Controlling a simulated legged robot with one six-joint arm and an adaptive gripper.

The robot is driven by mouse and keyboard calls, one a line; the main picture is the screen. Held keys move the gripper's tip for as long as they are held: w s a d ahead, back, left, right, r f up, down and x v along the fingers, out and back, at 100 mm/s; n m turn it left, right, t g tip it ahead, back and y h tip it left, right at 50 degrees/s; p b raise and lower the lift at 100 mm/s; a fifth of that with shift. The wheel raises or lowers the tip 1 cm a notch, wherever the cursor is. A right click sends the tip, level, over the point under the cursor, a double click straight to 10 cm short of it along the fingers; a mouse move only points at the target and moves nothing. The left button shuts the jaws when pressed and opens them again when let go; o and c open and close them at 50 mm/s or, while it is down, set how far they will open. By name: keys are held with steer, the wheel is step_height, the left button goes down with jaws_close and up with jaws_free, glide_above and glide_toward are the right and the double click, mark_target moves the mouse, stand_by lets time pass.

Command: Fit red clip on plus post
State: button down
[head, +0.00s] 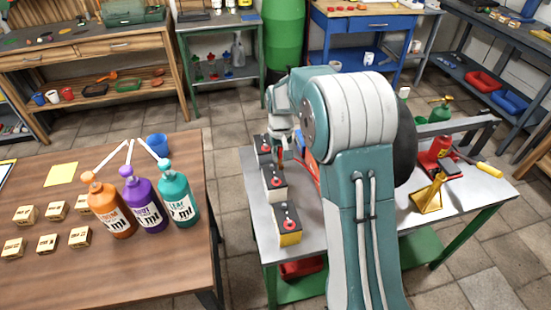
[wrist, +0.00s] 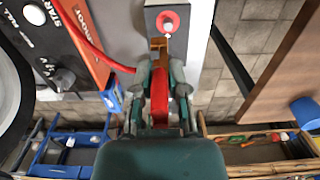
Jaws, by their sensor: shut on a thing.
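My gripper (wrist: 160,84) is shut on the red clip (wrist: 159,100), whose copper-coloured jaws (wrist: 158,46) point ahead in the wrist view. Just beyond the jaws is a battery top with a red-ringed post (wrist: 168,22). The jaw tips are very near the ring; I cannot tell whether they touch. A red cable (wrist: 98,46) runs to the orange starter box (wrist: 88,40). In the head view, three batteries stand in a row along the metal table's left side: far (head: 263,146), middle (head: 274,186) and near (head: 287,226).
A wooden table (head: 120,275) at left carries pump bottles (head: 140,205) and small boxes. An open floor gap separates the tables.

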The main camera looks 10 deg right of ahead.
mark_target(278, 166)
steer(key=shift+f, duration=0.45)
steer(key=shift+a+f, duration=0.1)
steer(key=shift+f, duration=0.25)
steer(key=shift+a+f, duration=0.9)
steer(key=shift+f, duration=0.3)
steer(key=shift+d+f, duration=0.1)
steer(key=shift+d, duration=0.55)
steer(key=shift+a+f, duration=0.15)
steer(key=shift+a, duration=0.3)
steer(key=shift+d, duration=0.3)
